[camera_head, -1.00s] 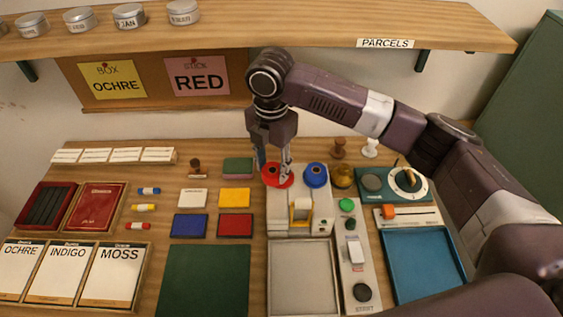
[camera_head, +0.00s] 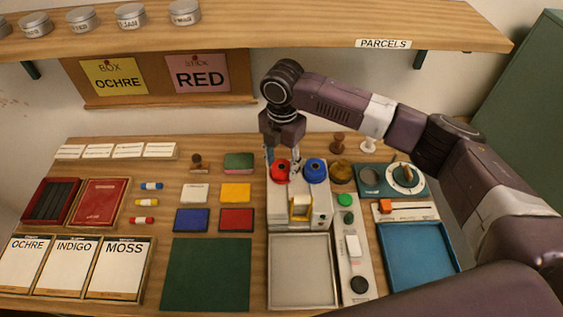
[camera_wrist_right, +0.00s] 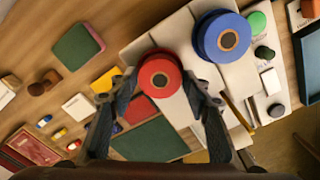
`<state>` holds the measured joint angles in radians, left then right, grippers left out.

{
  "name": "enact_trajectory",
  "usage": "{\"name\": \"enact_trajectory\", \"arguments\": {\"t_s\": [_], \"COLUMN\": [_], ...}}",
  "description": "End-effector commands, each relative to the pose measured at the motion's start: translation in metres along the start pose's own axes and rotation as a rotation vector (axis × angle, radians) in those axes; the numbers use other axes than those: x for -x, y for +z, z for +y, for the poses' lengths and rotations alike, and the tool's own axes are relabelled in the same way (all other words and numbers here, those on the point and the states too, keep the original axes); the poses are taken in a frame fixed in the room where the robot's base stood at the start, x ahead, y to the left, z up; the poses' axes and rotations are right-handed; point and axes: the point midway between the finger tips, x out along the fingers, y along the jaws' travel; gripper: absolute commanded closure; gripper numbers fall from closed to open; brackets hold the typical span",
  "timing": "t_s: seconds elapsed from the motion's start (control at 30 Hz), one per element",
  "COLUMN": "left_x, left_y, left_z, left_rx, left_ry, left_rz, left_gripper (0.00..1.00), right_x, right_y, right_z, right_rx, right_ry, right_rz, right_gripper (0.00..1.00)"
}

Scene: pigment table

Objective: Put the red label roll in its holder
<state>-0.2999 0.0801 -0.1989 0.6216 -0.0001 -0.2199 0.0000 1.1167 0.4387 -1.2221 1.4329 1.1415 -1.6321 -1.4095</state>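The red label roll (camera_head: 280,172) is at the back left of the white label unit (camera_head: 318,222), beside the blue roll (camera_head: 315,171). My right gripper (camera_head: 283,157) is over the red roll, with one finger on each side. Whether a peg sits under the roll is hidden. My left gripper is not in view.
The blue roll stands close to the right finger. A yellow-orange part (camera_head: 300,207) sits in the white unit's front. A brown-yellow roll-like object (camera_head: 341,173) and a teal dial device (camera_head: 391,180) stand to the right. A shelf (camera_head: 250,38) hangs above the back.

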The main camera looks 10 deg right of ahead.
Motion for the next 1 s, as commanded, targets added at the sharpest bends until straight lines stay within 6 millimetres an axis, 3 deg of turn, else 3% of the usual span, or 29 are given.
{"name": "enact_trajectory", "arguments": {"t_s": [0.47, 1.0], "left_x": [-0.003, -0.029], "left_y": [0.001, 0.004], "left_z": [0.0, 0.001], "left_rx": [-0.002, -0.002], "left_ry": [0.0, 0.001], "left_rz": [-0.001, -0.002], "left_gripper": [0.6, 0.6], "right_x": [0.009, 0.109], "right_y": [0.0, 0.0], "right_z": [0.001, 0.001], "right_rx": [0.0, 0.001], "right_ry": [0.003, 0.002], "right_rz": [-0.001, -0.001], "right_gripper": [0.44, 0.44]}}
